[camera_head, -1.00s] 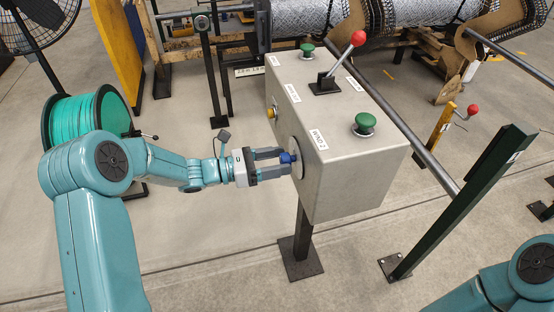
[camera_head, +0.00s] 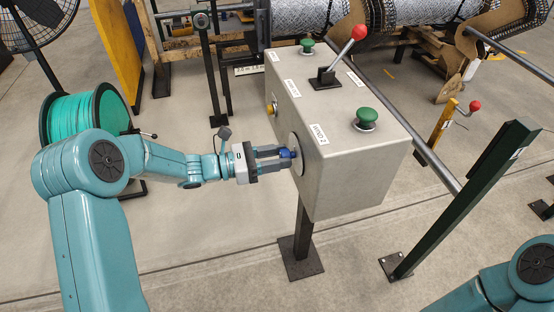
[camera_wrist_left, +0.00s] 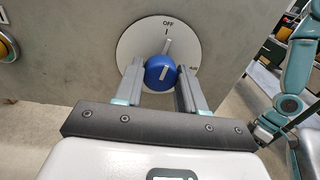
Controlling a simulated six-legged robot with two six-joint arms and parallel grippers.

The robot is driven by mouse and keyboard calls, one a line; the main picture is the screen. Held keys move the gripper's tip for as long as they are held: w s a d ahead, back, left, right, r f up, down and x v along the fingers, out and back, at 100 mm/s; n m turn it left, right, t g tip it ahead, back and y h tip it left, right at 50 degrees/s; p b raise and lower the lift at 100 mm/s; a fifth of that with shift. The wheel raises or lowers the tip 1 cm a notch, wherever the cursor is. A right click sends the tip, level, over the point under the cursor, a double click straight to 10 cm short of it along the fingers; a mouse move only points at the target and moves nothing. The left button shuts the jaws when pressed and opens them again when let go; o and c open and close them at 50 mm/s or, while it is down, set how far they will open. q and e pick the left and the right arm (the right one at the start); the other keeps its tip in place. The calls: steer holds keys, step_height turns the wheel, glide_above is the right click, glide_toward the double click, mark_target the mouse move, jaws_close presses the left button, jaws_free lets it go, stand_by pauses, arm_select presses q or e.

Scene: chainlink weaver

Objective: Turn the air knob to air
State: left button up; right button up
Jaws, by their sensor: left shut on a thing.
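The blue air knob (camera_head: 287,153) sits on a round white dial (camera_head: 297,155) on the left side of a grey control box (camera_head: 350,160). In the left wrist view, the knob (camera_wrist_left: 160,72) lies between the two fingers of my left gripper (camera_wrist_left: 162,80), which is shut on it. The dial (camera_wrist_left: 135,45) is marked OFF at the top and AIR at the right. The knob's pale pointer (camera_wrist_left: 167,47) points up near the OFF mark, tilted slightly right. My left gripper (camera_head: 284,158) reaches the knob from the left. My right gripper's fingers do not show.
The box top carries a red-tipped lever (camera_head: 342,58) and green buttons (camera_head: 366,118). A yellow button (camera_head: 271,108) is on the same side as the knob. A dark green post (camera_head: 462,205) stands at right. A green spool (camera_head: 85,120) stands behind my left arm.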

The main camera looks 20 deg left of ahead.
arm_select(q)
steer(key=shift+s+m+y+b, duration=0.1)
steer(key=shift+m+y+b, duration=0.2)
steer(key=shift+m+b, duration=9.55)
steer(key=n+b, duration=0.3)
steer(key=shift+n, duration=0.25)
steer(key=o, duration=1.1)
steer(key=shift+c, duration=0.2)
steer(key=p+v, duration=0.2)
steer(key=v, duration=1.4)
steer(key=shift+s, duration=0.2)
steer(key=shift+f, duration=0.1)
